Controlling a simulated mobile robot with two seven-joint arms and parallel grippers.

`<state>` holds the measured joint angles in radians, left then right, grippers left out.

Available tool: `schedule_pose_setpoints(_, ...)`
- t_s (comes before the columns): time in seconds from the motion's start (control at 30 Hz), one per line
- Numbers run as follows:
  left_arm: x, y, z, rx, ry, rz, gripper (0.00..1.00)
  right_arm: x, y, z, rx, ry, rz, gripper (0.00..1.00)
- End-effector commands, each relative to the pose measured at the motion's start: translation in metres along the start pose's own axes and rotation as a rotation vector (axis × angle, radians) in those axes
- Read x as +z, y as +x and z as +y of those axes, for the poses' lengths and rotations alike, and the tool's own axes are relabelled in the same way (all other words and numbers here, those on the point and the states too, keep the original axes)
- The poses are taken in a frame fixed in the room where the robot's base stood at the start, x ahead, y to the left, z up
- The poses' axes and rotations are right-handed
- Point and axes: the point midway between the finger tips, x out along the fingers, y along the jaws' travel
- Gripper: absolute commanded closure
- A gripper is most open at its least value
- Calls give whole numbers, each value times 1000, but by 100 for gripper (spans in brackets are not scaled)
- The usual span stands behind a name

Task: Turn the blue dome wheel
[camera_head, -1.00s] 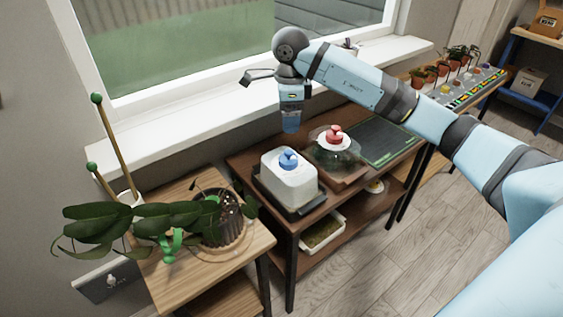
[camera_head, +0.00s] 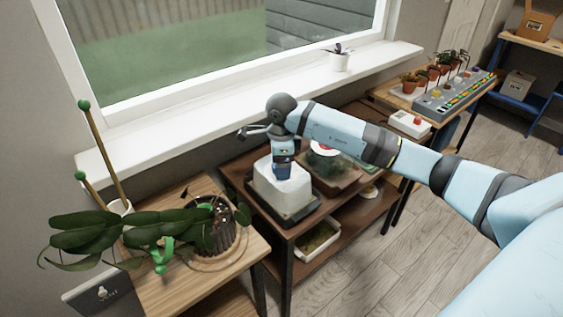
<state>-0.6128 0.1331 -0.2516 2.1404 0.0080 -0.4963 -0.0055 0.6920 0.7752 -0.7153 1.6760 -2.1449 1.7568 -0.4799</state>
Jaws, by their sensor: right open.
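The white dome (camera_head: 290,193) sits in a dark tray (camera_head: 290,220) on the brown wooden shelf table. The gripper points down right at the top of the dome, where the wheel is. It is open; whether its fingers stand around the wheel or touch it, I cannot tell. My left gripper is not in view.
A second dome with a red wheel (camera_head: 324,147) stands just behind, partly covered by my right arm. The windowsill (camera_head: 200,135) runs behind.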

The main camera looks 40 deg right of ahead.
Motion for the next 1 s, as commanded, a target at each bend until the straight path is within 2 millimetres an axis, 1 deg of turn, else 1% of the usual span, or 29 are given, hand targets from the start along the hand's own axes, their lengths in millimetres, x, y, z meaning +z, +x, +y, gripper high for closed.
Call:
schedule_pose_setpoints(0.13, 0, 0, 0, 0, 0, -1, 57, 0, 0, 0, 0, 0, 0, 18)
schedule_pose_setpoints(0.17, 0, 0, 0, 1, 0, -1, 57, 0, 0, 0, 0, 0, 0, 25)
schedule_pose_setpoints(0.2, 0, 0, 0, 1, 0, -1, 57, 0, 0, 0, 0, 0, 0, 34)
schedule_pose_setpoints(0.27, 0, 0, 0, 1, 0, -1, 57, 0, 0, 0, 0, 0, 0, 48)
schedule_pose_setpoints(0.3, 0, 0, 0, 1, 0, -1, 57, 0, 0, 0, 0, 0, 0, 57)
schedule_pose_setpoints(0.33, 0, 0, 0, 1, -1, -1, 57, 0, 0, 0, 0, 0, 0, 64)
schedule_pose_setpoints(0.37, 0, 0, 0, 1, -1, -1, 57, 0, 0, 0, 0, 0, 0, 68)
schedule_pose_setpoints(0.67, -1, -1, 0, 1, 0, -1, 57, 0, -1, 0, 0, 30, 0, 68)
schedule_pose_setpoints(0.87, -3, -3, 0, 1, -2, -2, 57, -1, -2, 0, 0, 114, 2, 68)
schedule_pose_setpoints(1.0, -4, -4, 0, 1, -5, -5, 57, 0, -2, 0, 0, 215, 1, 68)
